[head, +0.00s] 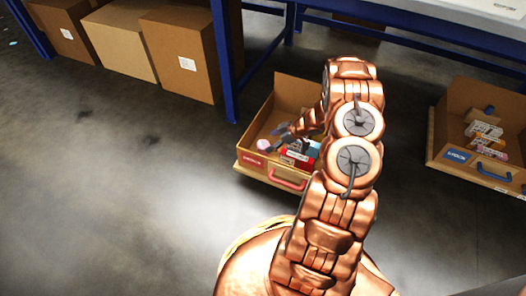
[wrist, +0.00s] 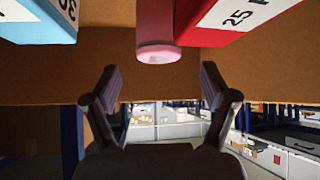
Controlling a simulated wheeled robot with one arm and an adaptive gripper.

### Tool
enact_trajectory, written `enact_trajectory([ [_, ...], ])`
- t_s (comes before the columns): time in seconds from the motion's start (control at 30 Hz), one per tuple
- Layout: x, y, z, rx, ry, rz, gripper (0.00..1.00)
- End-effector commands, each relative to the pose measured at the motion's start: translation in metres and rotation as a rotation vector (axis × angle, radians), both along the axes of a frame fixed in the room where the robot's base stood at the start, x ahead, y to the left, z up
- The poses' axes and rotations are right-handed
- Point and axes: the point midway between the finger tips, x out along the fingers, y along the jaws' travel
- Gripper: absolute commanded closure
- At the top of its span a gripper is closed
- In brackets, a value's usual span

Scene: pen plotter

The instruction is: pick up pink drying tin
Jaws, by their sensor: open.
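A pink-red cylinder (wrist: 157,38) with a paler pink end shows at the top middle of the wrist view; it looks like the pink drying tin. My gripper (wrist: 161,88) is open and empty, its dark fingers apart below the cylinder in the picture and not touching it. In the head view my gripper (head: 291,138) reaches down into an open cardboard bin (head: 248,160). A small pink round thing (head: 264,144) lies at the left in that bin; I cannot tell whether it is the same cylinder.
A red box (wrist: 222,20) is close right of the cylinder, and a blue box (wrist: 48,20) lies to the left. The bin has a red front handle (head: 288,181). Another bin (head: 440,142) stands at the right. A blue table leg (head: 226,60) rises behind.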

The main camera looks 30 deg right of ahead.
Motion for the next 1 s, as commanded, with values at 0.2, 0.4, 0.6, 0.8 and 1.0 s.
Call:
enact_trajectory([
  [0.2, 0.007, 0.006, -0.016, 0.001, -0.001, 0.0, 0.16],
  [0.4, 0.019, 0.018, -0.037, 0.001, 0.0, 0.002, 0.16],
  [0.6, 0.025, 0.022, -0.042, 0.001, 0.0, -0.001, 0.16],
  [0.8, 0.025, 0.022, -0.041, -0.001, 0.001, -0.001, 0.22],
  [1.0, 0.025, 0.022, -0.041, -0.001, 0.001, -0.001, 0.43],
])
